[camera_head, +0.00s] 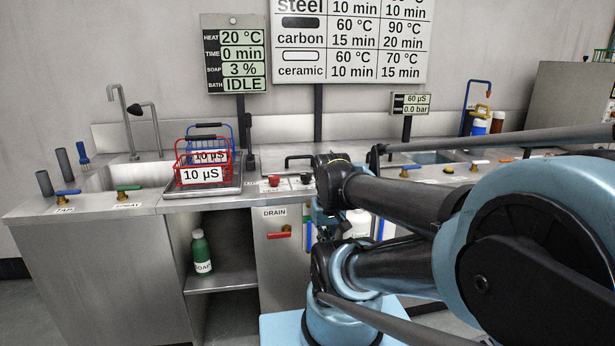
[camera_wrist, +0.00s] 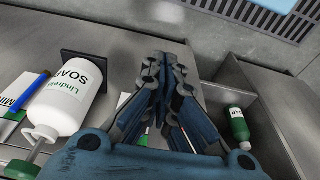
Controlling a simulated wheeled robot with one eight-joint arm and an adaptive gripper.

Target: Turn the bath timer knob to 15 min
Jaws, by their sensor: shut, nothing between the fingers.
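The bath display (camera_head: 235,62) on the wall reads HEAT 20 °C, TIME 0 min, SOAP 3 %, BATH IDLE. On the counter's front strip below it are a red knob (camera_head: 274,181), whose label seems to read HEAT, and a black knob (camera_head: 306,180) to its right, close to my arm. The black knob's label is too small to read, so I cannot confirm it as the timer knob. My gripper (camera_wrist: 164,62) is shut and empty in the wrist view. My arm mostly hides it in the head view. No knob shows clearly in the wrist view.
Red and blue wire baskets (camera_head: 204,174) stand on the counter left of the knobs. A red DRAIN handle (camera_head: 279,235) is on the cabinet front below. A white soap bottle (camera_wrist: 73,94) and a green bottle (camera_wrist: 238,124) flank my gripper in the wrist view.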

